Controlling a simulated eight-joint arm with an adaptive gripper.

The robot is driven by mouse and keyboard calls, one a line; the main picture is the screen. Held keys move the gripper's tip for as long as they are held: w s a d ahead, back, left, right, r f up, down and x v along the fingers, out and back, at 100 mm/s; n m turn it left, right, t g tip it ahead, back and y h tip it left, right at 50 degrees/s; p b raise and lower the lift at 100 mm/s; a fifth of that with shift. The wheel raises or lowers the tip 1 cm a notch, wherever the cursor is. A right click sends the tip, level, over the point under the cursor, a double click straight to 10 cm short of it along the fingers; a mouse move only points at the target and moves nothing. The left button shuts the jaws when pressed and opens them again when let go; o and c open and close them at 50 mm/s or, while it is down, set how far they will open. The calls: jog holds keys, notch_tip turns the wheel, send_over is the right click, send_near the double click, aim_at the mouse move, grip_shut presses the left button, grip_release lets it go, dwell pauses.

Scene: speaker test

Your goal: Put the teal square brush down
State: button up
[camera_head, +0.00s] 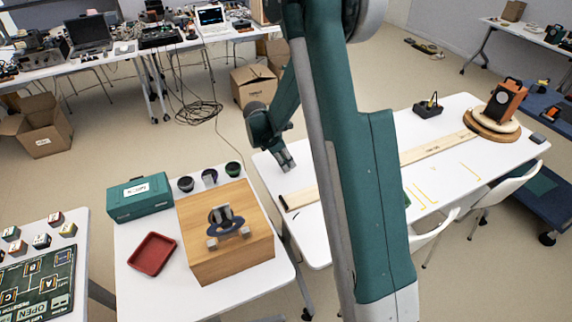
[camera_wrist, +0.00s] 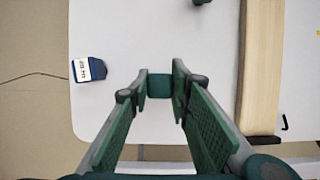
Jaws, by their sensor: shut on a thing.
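In the wrist view, a small teal square block, seemingly the brush (camera_wrist: 160,84), sits between the tips of my gripper (camera_wrist: 161,88). Both fingers are closed in on its sides. In the head view my gripper (camera_head: 285,160) hangs over the left end of the long white table (camera_head: 274,181); the brush cannot be made out there. In the wrist view the white tabletop (camera_wrist: 205,60) lies below the fingertips. I cannot tell whether the brush touches it.
A dark blue block with a white label (camera_wrist: 87,70) is left of my fingers. A wooden plank (camera_wrist: 259,60) runs along the right, with a dark end cap. A dark green thing (camera_wrist: 201,1) is at the top edge. Bare tabletop lies between them.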

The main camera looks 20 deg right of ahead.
jog(key=shift+f, duration=0.4)
jog(key=o, duration=0.9)
jog(key=shift+r, duration=0.15)
jog(key=p+v, duration=0.2)
jog(key=v, duration=1)
jog(key=shift+r, duration=0.15)
